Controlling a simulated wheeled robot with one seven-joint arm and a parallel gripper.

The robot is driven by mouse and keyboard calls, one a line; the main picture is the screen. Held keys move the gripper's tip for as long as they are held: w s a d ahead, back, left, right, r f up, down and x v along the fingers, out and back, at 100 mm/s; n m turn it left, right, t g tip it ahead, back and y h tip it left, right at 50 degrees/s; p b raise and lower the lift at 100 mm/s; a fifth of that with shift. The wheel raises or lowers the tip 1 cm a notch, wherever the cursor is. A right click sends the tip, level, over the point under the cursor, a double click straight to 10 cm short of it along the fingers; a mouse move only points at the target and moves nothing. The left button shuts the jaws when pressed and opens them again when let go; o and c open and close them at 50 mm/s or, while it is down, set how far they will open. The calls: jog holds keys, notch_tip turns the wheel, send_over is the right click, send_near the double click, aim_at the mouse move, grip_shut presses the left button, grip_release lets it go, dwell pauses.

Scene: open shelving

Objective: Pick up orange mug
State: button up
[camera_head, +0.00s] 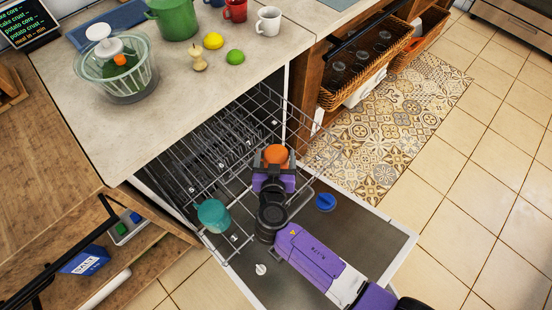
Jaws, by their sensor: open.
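The orange mug (276,153) is in the pulled-out wire rack (216,240) of the open dishwasher. My gripper (273,166) is right at the mug, on its near side, and is open. My gripper and wrist hide the mug's near and lower part. I cannot tell whether the fingers touch it or stand around it.
A teal cup (213,215) stands in the rack to the left. The dishwasher door (345,240) lies open below, with a round blue part (325,202) on it. The counter (165,110) above holds a salad spinner (115,68), fruit and mugs. Tiled floor at right is clear.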

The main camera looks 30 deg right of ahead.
jog(key=x, duration=0.4)
jog(key=shift+f, duration=0.25)
jog(key=shift+s, duration=0.1)
jog(key=shift+c, duration=0.2)
jog(key=c, duration=1.4)
